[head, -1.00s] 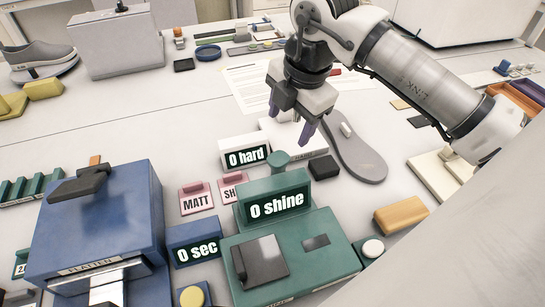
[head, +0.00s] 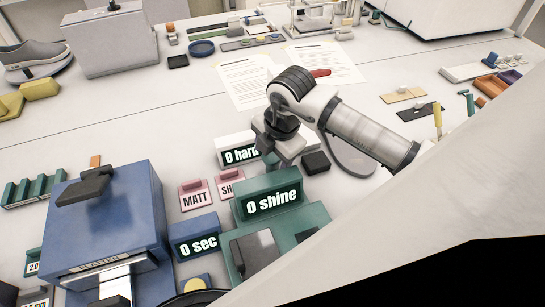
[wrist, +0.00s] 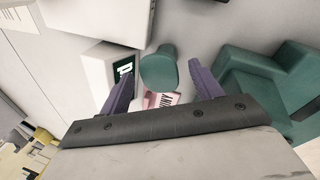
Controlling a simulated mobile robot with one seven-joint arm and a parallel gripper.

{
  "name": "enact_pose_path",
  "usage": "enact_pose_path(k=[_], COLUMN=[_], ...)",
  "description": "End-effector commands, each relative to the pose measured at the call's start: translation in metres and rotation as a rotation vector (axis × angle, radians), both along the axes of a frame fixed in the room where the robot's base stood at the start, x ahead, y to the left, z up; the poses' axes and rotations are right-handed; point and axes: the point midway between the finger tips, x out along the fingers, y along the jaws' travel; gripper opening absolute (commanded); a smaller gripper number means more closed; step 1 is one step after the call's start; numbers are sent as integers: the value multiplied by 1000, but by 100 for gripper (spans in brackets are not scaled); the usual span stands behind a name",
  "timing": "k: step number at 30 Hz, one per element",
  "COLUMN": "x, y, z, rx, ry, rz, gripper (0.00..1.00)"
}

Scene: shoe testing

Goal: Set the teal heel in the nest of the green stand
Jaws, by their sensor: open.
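The teal heel (wrist: 159,72) stands on the table in the wrist view, with its rounded top toward the camera. My gripper (wrist: 164,80) is open above it, with one purple finger on each side of the heel and visible gaps between. In the head view my gripper (head: 283,148) points down behind the green "0 shine" unit (head: 270,200) and mostly covers the heel. That green body also fills the right of the wrist view (wrist: 265,90). I cannot make out a nest on it, nor tell for sure that it is the green stand.
The white "0 hard" unit (head: 236,150) stands close beside the gripper. Pink MATT (head: 195,195) and second pink (head: 228,186) cards stand near. A black block (head: 316,163) is at the right. A blue press (head: 105,225) stands front left. The table behind, with papers (head: 245,82), is fairly open.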

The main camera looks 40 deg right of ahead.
Motion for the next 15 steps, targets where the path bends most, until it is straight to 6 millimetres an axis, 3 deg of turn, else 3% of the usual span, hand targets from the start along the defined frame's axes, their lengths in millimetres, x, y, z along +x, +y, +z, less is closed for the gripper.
enact_pose_path(k=[4,15], x=[0,0], y=[0,0], z=[0,0], rx=[0,0], ry=[0,0], rz=[0,0], gripper=[63,14])
